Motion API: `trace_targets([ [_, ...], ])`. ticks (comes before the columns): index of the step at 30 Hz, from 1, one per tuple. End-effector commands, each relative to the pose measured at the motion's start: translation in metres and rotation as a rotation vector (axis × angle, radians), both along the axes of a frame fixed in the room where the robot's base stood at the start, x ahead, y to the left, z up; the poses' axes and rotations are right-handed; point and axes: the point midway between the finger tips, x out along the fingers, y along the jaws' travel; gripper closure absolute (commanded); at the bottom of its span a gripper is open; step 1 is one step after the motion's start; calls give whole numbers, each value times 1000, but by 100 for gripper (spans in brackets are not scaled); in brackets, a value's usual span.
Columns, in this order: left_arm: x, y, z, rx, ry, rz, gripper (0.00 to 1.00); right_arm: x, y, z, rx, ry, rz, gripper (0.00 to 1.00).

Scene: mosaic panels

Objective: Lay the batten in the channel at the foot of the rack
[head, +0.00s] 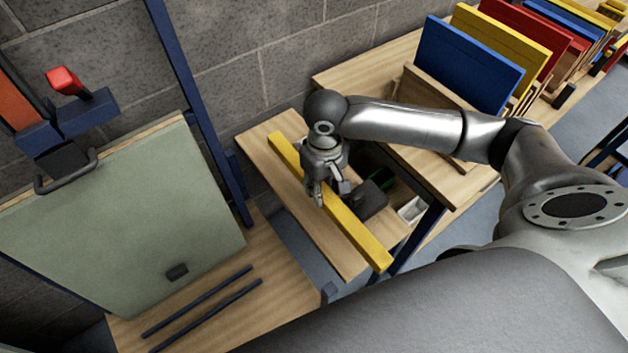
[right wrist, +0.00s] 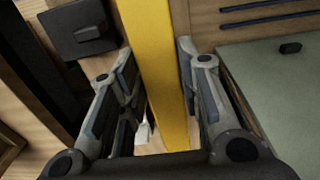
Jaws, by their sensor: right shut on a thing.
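The batten (head: 359,235) is a long yellow bar, lying slantwise over a small wooden bench (head: 262,133) in the head view. My right gripper (head: 328,190) comes down on it from above and is shut on it near mid-length. In the right wrist view the batten (right wrist: 158,60) runs between the two fingers. I cannot tell whether it touches the bench. Two dark parallel strips (head: 204,300) lie on a wooden ledge at the foot of a large grey-green panel (head: 125,225); they may be the channel. They also show in the right wrist view (right wrist: 265,14). My left gripper is not in view.
A dark block (head: 371,200) stands right beside the batten. A blue upright (head: 190,90) rises between panel and bench. A blue fitting with a red knob (head: 64,81) is above the panel. Coloured boards (head: 470,65) stand on the right-hand table. A gap separates ledge and bench.

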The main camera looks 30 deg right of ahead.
Motion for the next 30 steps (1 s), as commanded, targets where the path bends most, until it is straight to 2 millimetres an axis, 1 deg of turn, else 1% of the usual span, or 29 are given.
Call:
trace_targets([
  [1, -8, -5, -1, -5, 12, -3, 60, 12, -3, -4, 0, -2, -4, 100],
  [4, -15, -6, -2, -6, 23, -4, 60, 32, -7, -14, 1, -1, -3, 100],
  [6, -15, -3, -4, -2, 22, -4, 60, 42, -10, -29, 1, 1, -3, 100],
  [9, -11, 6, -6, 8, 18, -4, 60, 55, -13, -45, 1, 1, -2, 100],
  [12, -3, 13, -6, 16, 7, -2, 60, 65, -16, -57, 1, 0, -1, 100],
  [16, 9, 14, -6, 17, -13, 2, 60, 72, -17, -65, 2, -1, 1, 100],
  [19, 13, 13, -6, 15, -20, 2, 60, 76, -18, -70, 1, 0, 0, 100],
  [20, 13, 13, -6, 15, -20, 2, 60, 78, -19, -73, 1, -1, -1, 100],
  [25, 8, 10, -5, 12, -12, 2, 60, 77, -19, -97, 0, 1, 1, 100],
  [27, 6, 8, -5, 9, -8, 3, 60, 78, -19, -102, 0, -1, 2, 100],
  [30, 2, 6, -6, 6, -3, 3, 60, 78, -19, -103, 0, -1, 1, 100],
])
